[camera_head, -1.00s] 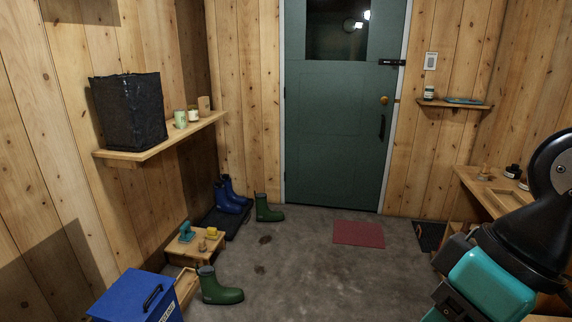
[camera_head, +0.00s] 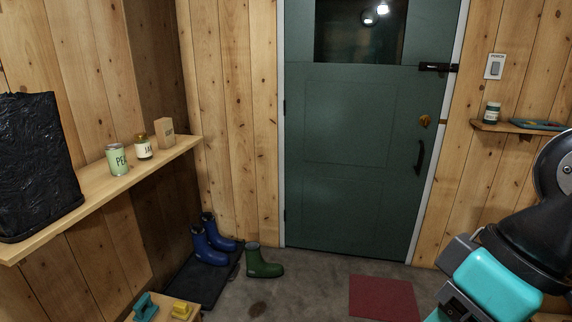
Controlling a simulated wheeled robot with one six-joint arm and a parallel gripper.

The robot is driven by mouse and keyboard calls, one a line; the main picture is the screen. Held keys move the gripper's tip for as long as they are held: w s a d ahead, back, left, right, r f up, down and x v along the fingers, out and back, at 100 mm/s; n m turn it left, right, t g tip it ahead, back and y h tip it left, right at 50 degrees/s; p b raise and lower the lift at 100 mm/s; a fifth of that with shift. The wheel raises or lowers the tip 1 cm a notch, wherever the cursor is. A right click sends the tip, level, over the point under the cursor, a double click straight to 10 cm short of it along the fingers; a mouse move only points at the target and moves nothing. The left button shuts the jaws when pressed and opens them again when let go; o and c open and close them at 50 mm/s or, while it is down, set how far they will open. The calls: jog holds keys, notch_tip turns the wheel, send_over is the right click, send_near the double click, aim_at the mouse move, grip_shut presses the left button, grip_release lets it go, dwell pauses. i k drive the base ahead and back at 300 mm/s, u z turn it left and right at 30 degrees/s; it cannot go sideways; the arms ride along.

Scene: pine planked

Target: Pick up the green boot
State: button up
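A green boot (camera_head: 262,262) stands upright on the concrete floor near the back wall, left of the green door. It is just right of a dark boot tray (camera_head: 203,283) that holds a pair of blue boots (camera_head: 211,244). My arm shows at the right edge, black and teal, but my gripper's fingers cannot be made out. The arm is well apart from the boot. A second green boot seen earlier is out of the frame now.
A low wooden stool (camera_head: 188,317) with a teal brush and a yellow item shows at the bottom. A wall shelf (camera_head: 150,170) juts out at left with a black bag, a can and a jar. A red mat (camera_head: 384,298) lies before the door (camera_head: 345,150). Floor between boot and mat is clear.

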aim_at(256, 267)
jog(key=i, duration=0.95)
jog(key=u, duration=0.5)
jog(key=i, duration=2.6)
jog(key=z, duration=0.2)
